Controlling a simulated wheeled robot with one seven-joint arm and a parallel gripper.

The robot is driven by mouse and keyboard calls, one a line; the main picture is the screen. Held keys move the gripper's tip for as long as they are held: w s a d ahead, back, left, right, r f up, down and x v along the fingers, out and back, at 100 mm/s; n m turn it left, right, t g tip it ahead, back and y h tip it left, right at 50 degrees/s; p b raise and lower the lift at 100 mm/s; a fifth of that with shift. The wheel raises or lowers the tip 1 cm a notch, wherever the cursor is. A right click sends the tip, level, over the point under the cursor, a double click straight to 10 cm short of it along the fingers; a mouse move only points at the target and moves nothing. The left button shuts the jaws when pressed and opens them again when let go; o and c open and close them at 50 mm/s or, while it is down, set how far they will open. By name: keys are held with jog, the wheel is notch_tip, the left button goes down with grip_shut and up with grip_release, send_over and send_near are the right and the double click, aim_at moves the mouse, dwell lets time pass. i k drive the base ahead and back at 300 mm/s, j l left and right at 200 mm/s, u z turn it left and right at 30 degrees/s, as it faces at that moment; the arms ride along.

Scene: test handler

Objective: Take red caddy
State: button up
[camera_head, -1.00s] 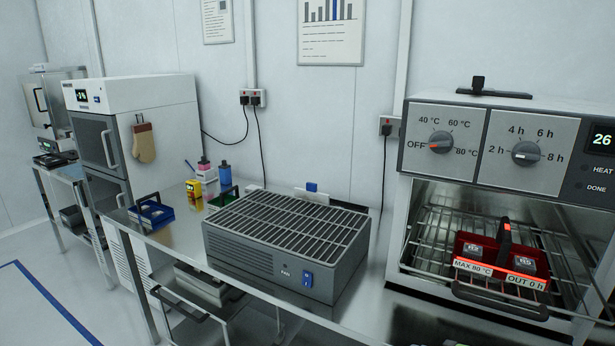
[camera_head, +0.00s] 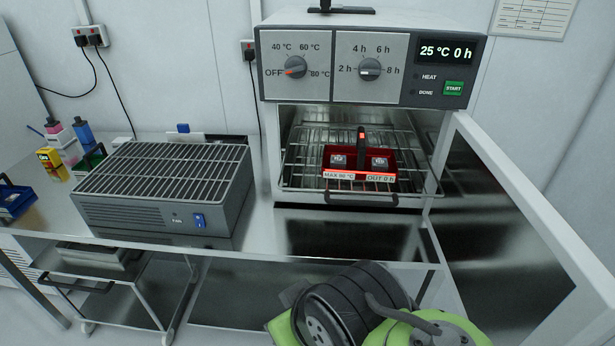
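The red caddy (camera_head: 391,185) sits on a wire rack inside the open oven (camera_head: 283,150). It has a dark upright handle with a red top and holds two dark square pieces. Labels on its front read "MAX 80 °C" and "OUT 0 h". Part of my arm, green and black, shows at the bottom of the view, below and in front of the oven. My gripper's fingers are not visible.
The oven door (camera_head: 530,215) stands open to the right. A grey fan unit with a grille (camera_head: 165,190) is on the steel bench (camera_head: 290,240) left of the oven. A blue caddy (camera_head: 14,203) and small bottles are at the far left. A cart (camera_head: 130,300) stands below.

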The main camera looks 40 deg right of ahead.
aim_at(359, 156)
jog(key=k+j+z, duration=0.1)
jog(key=z, duration=1.25)
